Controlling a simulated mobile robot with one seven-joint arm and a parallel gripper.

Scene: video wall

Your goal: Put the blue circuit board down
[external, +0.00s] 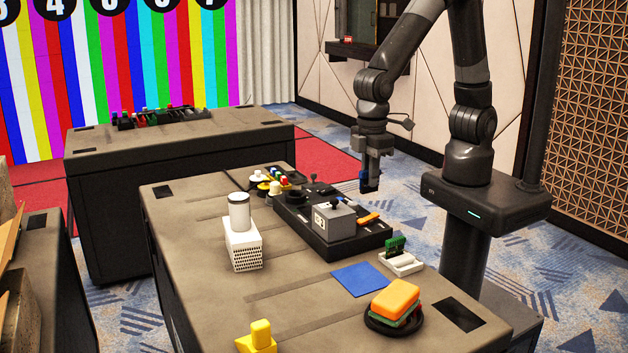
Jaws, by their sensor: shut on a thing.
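My gripper (371,188) hangs from the arm on the right, pointing down, near the right edge of the dark table (200,290). It is shut on the blue circuit board (363,182), of which only a small part shows beside the dark fingers. The board appears held above table height; whether it is over the tabletop or just past the edge cannot be told. A flat blue square (360,279) lies on the table. A white holder (402,264) with a green board (396,247) upright in it stands behind that square.
A black console (305,232) with a grey box (334,222) lies near the gripper. A white perforated block (243,247) bears a jar (239,212). An orange-topped stack (395,298) sits on a black dish. A yellow object (258,338) stands in front. The middle-left tabletop is clear.

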